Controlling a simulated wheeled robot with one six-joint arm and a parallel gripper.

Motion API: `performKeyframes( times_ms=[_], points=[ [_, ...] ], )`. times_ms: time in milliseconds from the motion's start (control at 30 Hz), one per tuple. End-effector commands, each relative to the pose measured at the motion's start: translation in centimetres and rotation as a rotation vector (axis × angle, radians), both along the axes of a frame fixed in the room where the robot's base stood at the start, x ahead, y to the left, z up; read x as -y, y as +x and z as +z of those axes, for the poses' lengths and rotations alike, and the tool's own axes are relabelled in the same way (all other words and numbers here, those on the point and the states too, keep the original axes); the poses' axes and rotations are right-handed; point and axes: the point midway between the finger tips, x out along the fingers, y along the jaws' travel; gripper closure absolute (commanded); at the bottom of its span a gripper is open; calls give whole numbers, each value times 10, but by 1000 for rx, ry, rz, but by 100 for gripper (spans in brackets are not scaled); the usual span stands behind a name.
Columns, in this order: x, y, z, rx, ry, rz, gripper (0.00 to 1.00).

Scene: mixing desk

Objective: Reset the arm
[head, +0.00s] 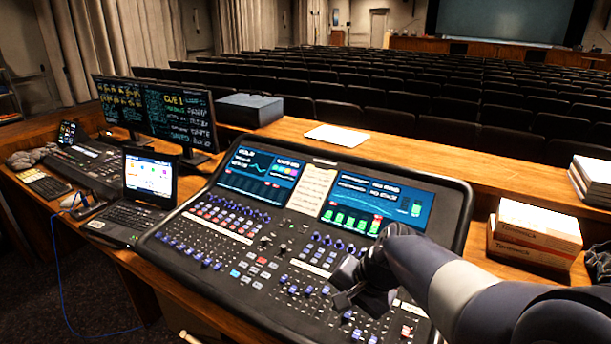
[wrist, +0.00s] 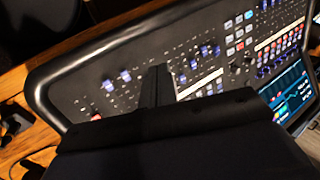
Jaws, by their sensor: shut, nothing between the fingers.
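My gripper (head: 345,293) is at the end of my arm, which reaches in from the lower right of the head view. It is over the right part of the mixing desk (head: 226,254), above its faders and knobs. In the wrist view my gripper (wrist: 158,72) points at the panel, with its fingers together and nothing between them. The mixing desk (wrist: 60,75) fills much of that view. I cannot tell the exact gap between the fingertips and the panel.
A laptop (head: 150,180) and two monitors (head: 180,115) stand left of the desk. Boxes (head: 535,230) and a stack of books (head: 592,180) are at the right. A paper sheet (head: 337,136) and a dark box (head: 250,110) lie on the ledge behind. A blue cable (head: 55,250) hangs at the left.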

Motion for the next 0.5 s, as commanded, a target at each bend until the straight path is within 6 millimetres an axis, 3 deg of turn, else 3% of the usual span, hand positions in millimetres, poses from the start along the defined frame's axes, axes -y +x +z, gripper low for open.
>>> performKeyframes(
  times_ms=[200, 500],
  points=[
    [-3, 20, -7, 27, 26, -34, 100],
    [-3, 28, -11, 24, 41, -58, 100]
  ],
)
